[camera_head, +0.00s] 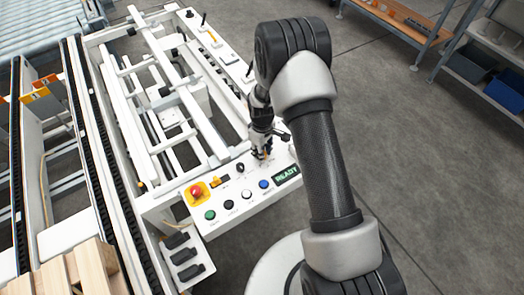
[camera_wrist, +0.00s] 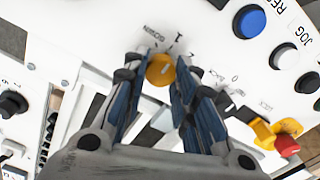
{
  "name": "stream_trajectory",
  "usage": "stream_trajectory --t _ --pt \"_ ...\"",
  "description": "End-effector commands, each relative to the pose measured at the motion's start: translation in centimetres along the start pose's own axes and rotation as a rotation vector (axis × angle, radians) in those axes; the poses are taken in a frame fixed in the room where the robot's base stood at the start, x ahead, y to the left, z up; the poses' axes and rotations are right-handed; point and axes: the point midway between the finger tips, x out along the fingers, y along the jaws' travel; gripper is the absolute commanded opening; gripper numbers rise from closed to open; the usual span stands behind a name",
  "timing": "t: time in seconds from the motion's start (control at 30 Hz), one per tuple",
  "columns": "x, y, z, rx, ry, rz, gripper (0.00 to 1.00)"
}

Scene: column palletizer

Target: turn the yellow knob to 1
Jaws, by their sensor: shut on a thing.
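In the head view my gripper (camera_head: 262,153) reaches down to the panel's back part and hides most of the knob. Which mark the knob points at is hard to tell.
On the panel are a red emergency button (camera_head: 196,190), a green button (camera_head: 210,215), a black button (camera_head: 229,204), a white button (camera_head: 246,194), a blue button (camera_head: 264,184) and a READY display (camera_head: 287,175). A yellow handle (camera_wrist: 264,134) stands near the knob.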

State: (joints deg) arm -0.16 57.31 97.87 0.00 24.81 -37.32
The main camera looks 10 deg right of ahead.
Motion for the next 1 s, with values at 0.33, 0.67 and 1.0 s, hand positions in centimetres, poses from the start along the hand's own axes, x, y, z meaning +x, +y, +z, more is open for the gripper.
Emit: stream_trajectory --t 0.33,0.67,1.0 --pt "-0.02 0.01 -0.01 0.004 0.0 0.0 0.02" --pt "-0.02 0.01 -0.01 0.003 0.0 0.0 0.44" --pt "-0.13 0.01 -0.02 0.003 0.0 0.0 0.46"
